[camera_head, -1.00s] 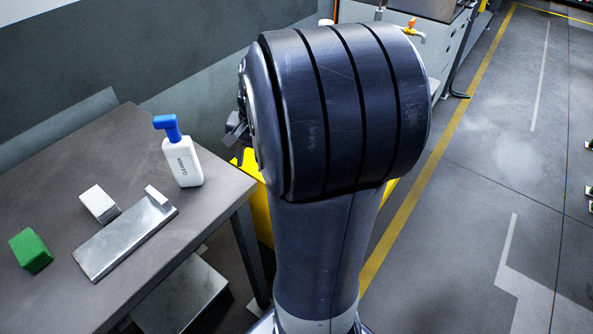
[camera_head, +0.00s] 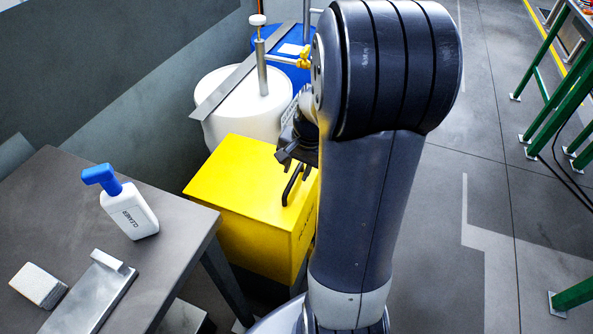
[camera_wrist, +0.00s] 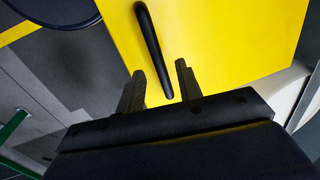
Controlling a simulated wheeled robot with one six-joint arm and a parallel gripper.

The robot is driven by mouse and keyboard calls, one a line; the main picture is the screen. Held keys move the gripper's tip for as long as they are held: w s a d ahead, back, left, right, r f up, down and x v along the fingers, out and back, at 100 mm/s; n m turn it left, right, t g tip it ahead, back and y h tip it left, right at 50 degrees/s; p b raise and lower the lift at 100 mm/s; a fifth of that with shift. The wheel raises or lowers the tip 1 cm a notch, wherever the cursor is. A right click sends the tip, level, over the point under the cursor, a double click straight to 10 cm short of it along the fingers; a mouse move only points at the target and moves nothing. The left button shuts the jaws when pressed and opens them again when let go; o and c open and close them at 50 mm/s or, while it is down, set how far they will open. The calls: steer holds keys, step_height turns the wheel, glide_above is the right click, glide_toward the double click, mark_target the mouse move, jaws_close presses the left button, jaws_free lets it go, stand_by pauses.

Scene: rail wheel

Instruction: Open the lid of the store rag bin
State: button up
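The store rag bin (camera_head: 240,205) is a yellow box right of the table in the head view. Its flat yellow lid (camera_head: 225,170) looks closed. A black bar handle (camera_head: 293,186) stands near the lid's right side. My gripper (camera_head: 298,162) is above the bin near the handle, partly hidden by my arm. In the wrist view my gripper (camera_wrist: 160,67) is open, its two fingers apart. The black handle (camera_wrist: 152,45) lies between and beyond the fingertips against the yellow lid (camera_wrist: 225,45). I cannot tell whether the fingers touch it.
A white drum (camera_head: 240,110) and a blue drum (camera_head: 290,66) stand behind the bin. The grey table (camera_head: 165,185) at left holds a cleaner bottle (camera_head: 130,210), a pale block (camera_head: 38,285) and a metal plate (camera_head: 92,297). Green-legged stands (camera_head: 560,100) are at right. Floor between is clear.

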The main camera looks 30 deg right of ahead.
steer(key=shift+w+a+f, duration=0.1)
steer(key=shift+f, duration=0.45)
jaws_close()
